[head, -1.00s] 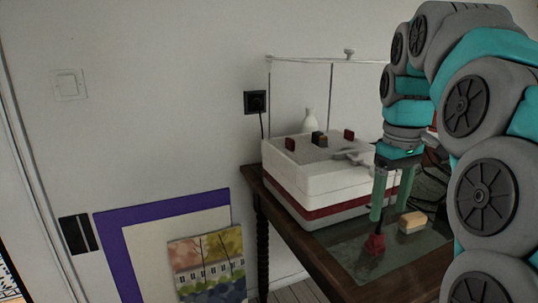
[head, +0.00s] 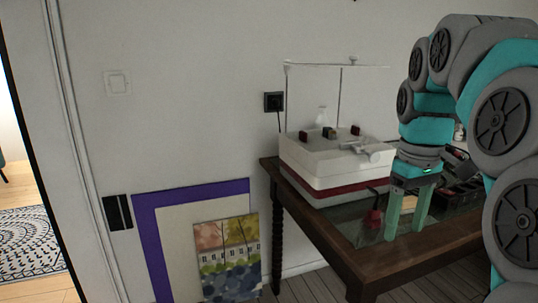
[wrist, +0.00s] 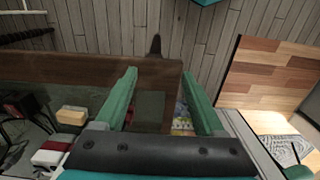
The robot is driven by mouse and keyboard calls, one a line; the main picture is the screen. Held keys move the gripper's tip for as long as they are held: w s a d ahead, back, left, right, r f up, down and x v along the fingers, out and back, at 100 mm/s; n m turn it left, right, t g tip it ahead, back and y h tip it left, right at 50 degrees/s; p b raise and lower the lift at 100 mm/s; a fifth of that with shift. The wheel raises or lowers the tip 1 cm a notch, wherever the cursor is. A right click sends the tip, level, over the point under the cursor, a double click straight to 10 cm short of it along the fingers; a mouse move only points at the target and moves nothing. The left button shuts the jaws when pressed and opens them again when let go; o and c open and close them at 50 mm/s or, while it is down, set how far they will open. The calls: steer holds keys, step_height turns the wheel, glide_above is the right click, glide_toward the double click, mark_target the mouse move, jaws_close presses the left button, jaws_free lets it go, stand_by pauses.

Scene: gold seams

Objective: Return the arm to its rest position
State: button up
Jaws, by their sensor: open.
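My gripper (head: 406,237) points down near the front edge of the wooden table (head: 320,235), its two green fingers apart with nothing between them. In the wrist view the open fingers (wrist: 158,74) reach over the table edge, with floor showing beyond. My arm is bent at the right of the head view. A small dark red object (head: 373,218) lies on the green mat (head: 345,224), left of the fingers and apart from them.
A white box with a red band (head: 335,173) stands on the table, with small blocks on top. A pale yellowish block (wrist: 72,115) lies on the table in the wrist view. A purple-framed board (head: 146,240) and a picture (head: 228,255) lean on the wall.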

steer(key=s+a+f+m, duration=0.2)
steer(key=s+a+f, duration=0.3)
steer(key=s+f, duration=0.6)
steer(key=s+a+f+m+g, duration=0.1)
steer(key=s+a+f, duration=0.3)
steer(key=s+f, duration=0.7)
steer(key=shift+s+a+m+g, duration=0.3)
steer(key=shift+s+a+m, duration=0.15)
steer(key=shift+s, duration=0.5)
